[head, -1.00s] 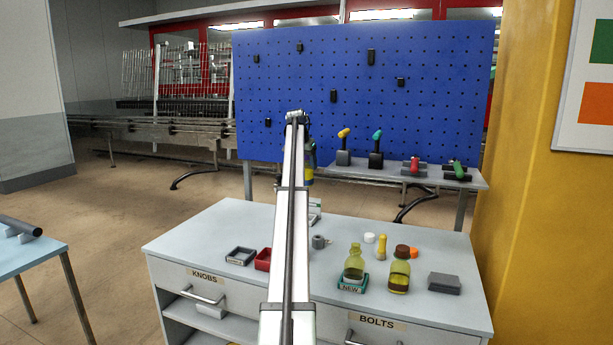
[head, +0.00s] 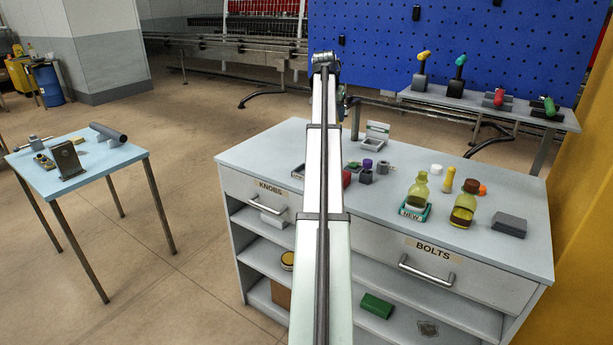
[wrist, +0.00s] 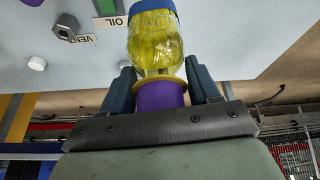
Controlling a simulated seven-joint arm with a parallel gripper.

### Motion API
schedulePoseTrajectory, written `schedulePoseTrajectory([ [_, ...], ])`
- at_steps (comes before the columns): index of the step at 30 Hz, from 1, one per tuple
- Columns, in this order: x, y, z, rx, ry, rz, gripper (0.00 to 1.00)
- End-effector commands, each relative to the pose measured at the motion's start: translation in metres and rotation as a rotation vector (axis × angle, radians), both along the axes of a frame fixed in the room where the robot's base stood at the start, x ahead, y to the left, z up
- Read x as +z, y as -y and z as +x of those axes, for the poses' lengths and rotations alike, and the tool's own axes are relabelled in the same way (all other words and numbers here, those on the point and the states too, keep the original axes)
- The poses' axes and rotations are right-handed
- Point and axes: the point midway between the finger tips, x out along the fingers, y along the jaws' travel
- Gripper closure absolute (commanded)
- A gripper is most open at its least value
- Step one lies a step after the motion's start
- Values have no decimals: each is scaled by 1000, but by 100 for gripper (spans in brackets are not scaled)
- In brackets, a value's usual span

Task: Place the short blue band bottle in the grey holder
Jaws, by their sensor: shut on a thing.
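The bottle (wrist: 155,45) has a clear yellow body, a purple cap and a blue band at its far end. My gripper (wrist: 160,82) is shut on it at the cap end in the wrist view. In the head view, my arm hides most of the gripper and the bottle. A grey square holder (head: 298,173) sits near the left end of the worktop, partly covered by my arm. I cannot see whether it is empty.
On the worktop stand a purple-topped item (head: 367,164), a grey nut (head: 383,167), a yellow-green bottle (head: 419,188) in a teal holder, a brown-capped bottle (head: 464,204) and a grey block (head: 509,225). A small blue table (head: 115,165) is at left.

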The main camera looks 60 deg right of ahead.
Motion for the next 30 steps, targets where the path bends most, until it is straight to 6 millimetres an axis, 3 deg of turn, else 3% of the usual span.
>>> schedulePoseTrajectory([
  [1, -8, -27, 8, 26, 1, 0, 94],
  [15, -48, -208, 92, 256, 6, 3, 94],
  [30, -79, -387, 153, 500, 9, 5, 94],
])
